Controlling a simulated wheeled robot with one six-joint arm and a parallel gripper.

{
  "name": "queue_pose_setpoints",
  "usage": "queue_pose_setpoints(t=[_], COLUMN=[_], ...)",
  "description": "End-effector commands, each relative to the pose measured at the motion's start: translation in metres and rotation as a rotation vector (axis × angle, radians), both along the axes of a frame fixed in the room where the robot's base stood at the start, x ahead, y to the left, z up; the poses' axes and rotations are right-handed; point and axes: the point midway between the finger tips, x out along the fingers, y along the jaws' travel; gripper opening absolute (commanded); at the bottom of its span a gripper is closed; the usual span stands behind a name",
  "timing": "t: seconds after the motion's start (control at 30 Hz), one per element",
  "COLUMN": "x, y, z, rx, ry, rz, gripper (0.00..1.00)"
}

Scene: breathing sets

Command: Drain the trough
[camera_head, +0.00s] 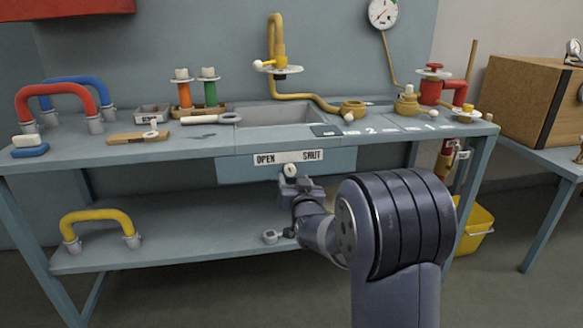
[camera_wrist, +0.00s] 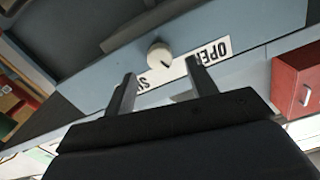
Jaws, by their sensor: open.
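The trough (camera_head: 275,114) is a grey rectangular basin set into the blue-grey bench top. Below it, a front panel (camera_head: 228,169) carries a white label (camera_head: 288,157) reading OPEN on the left and SHUT on the right. A small cream knob (camera_head: 290,170) with a dark mark sits just under the label; in the wrist view the knob (camera_wrist: 159,54) shows ahead of the fingers, with the label upside down. My gripper (camera_head: 290,183) is open and empty, just below and in front of the knob. In the wrist view its fingers (camera_wrist: 160,80) are spread, and the knob lies beyond their tips.
A yellow tap (camera_head: 277,40) stands behind the trough. Coloured hoses, including a red one (camera_head: 58,92), and fittings lie on the bench. A yellow bucket (camera_head: 476,228) is on the floor at right. The lower shelf (camera_head: 190,228) holds a yellow hose (camera_head: 98,215).

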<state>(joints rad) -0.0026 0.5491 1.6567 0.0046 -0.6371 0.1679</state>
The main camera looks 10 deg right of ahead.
Motion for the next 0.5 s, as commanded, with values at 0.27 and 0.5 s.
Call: queue_pose_setpoints(t=[0.27, 0.5], x=[0.045, 0.074], y=[0.0, 0.0], z=[-0.002, -0.002], rx=[-0.001, -0.001], ry=[0.001, 0.002], rz=[0.0, 0.0], gripper=[0.54, 0.54])
